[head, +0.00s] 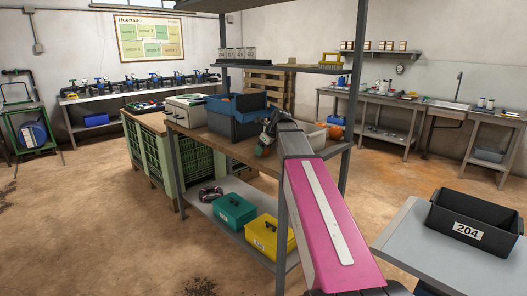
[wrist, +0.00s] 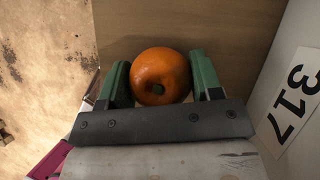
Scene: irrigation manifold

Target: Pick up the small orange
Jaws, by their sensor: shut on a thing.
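The small orange (wrist: 160,70) sits between the two green fingers of my gripper (wrist: 159,62) in the wrist view, with a finger on each side and its dark stem spot facing the camera. My gripper is shut on it above the brown wooden board (wrist: 235,30); I cannot tell if the orange touches the board. In the head view my gripper (head: 264,142) is at the board's front edge, right of the dark grey bin (head: 228,127), and the held orange is not clearly visible. Another orange fruit (head: 335,131) lies at the board's right end.
Shelf posts (head: 346,140) flank the board. A black bin 204 (head: 475,222) stands on the right table.

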